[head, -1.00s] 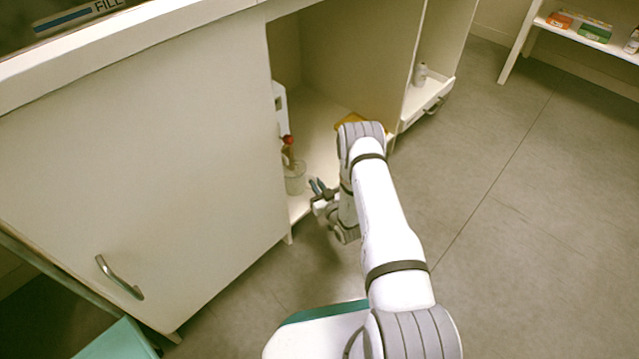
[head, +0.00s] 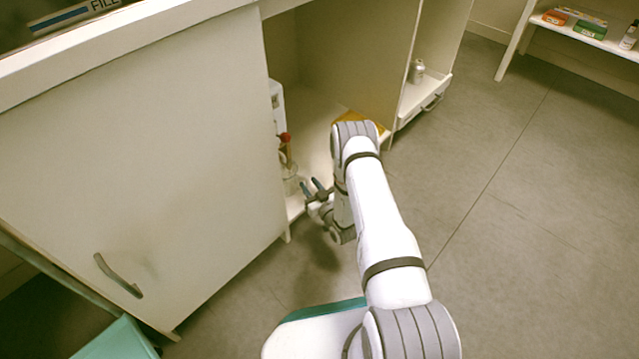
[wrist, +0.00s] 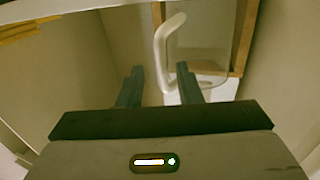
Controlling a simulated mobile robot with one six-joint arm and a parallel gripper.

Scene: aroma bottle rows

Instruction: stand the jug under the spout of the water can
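The clear glass jug (head: 291,184) stands at the front of the open cabinet compartment, partly hidden by the cabinet door. Its pale handle (wrist: 165,50) shows in the wrist view just beyond the fingertips, in line with the gap between them. The white water can (head: 277,108) is behind the door edge, mostly hidden, with a red part (head: 285,138) showing. My gripper (head: 313,188) is open and empty, to the right of the jug and close to it. In the wrist view its two dark fingers (wrist: 160,78) are apart. I cannot tell whether the jug is under the spout.
The cabinet door (head: 140,180) closes off the left. A yellow-orange item (head: 362,120) lies on the compartment floor behind my arm. A small bottle (head: 416,71) stands in the right-hand bay. A shelf (head: 590,38) with boxes is at far right. The floor to the right is clear.

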